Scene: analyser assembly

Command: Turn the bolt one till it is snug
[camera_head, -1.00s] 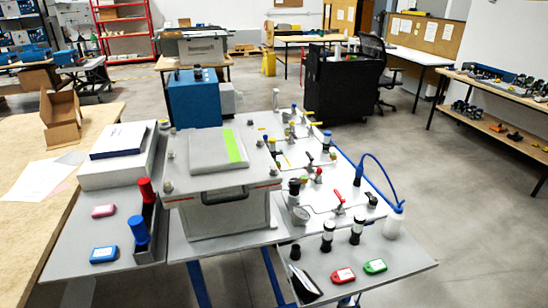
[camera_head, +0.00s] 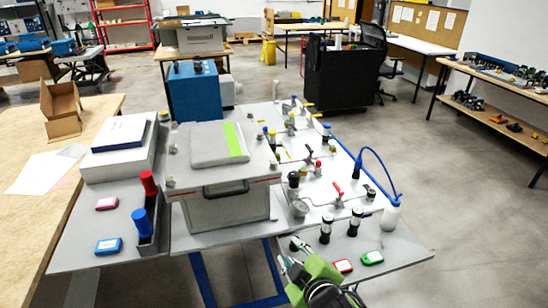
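The analyser, a grey box (camera_head: 228,210) with a wide lid, stands in the middle of the bench. Small grey bolt-like knobs sit at the lid's corners, one at the back left (camera_head: 173,146) and one at the front left (camera_head: 169,182). I cannot tell which one is bolt one. My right gripper (camera_head: 286,262), on a green and black arm, is low over the bench's front right part, well apart from the lid. It is small and partly turned away, so its opening is unclear. My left gripper is out of view.
Red and blue-handled tools (camera_head: 145,222) stand in a holder left of the box. A white bottle (camera_head: 390,217) with a blue tube, black-capped vials (camera_head: 326,229), and red (camera_head: 342,265) and green (camera_head: 372,258) tags are on the right. A valve panel (camera_head: 325,190) lies behind them.

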